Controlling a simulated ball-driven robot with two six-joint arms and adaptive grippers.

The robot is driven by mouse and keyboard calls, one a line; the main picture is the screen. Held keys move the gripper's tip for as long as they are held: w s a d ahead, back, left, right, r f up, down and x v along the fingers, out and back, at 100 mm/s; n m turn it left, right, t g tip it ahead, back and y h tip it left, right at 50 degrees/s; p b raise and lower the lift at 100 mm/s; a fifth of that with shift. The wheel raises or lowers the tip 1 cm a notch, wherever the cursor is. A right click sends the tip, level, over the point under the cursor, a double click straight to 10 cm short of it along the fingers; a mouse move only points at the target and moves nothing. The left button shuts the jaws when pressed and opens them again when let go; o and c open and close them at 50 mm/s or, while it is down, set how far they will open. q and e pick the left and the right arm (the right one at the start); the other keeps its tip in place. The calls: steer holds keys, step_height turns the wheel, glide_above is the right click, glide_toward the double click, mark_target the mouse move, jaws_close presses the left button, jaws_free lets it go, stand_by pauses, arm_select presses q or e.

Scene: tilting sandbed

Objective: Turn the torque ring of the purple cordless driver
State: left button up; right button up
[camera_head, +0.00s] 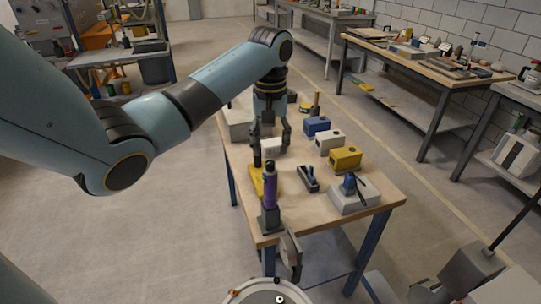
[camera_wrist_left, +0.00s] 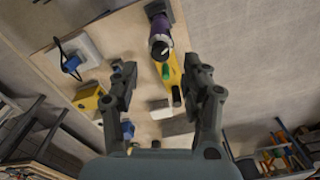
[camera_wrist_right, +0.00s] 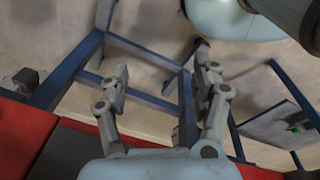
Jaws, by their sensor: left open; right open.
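The purple driver (camera_head: 270,192) stands upright in a dark holder (camera_head: 269,219) near the front left corner of the workbench (camera_head: 318,211). In the left wrist view the driver (camera_wrist_left: 160,27) is at the top, with a grey ring-like end (camera_wrist_left: 160,46) toward the camera; I cannot clearly tell the torque ring apart. My left gripper (camera_head: 272,148) is open and empty, pointing down above the bench behind the driver, apart from it. In the left wrist view its fingers (camera_wrist_left: 160,75) are spread below the driver. My right gripper (camera_wrist_right: 160,62) is open and empty, away from the driver.
A yellow tool (camera_head: 257,184) lies just behind the driver. Blue (camera_head: 316,126), white (camera_head: 329,143) and yellow (camera_head: 346,157) blocks stand to the right. A small dark object (camera_head: 309,179) and a grey box (camera_head: 349,199) with a blue part sit nearer the front right.

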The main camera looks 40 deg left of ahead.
mark_target(271, 162)
arm_select(q)
step_height(271, 162, up, 7)
stand_by(0.8)
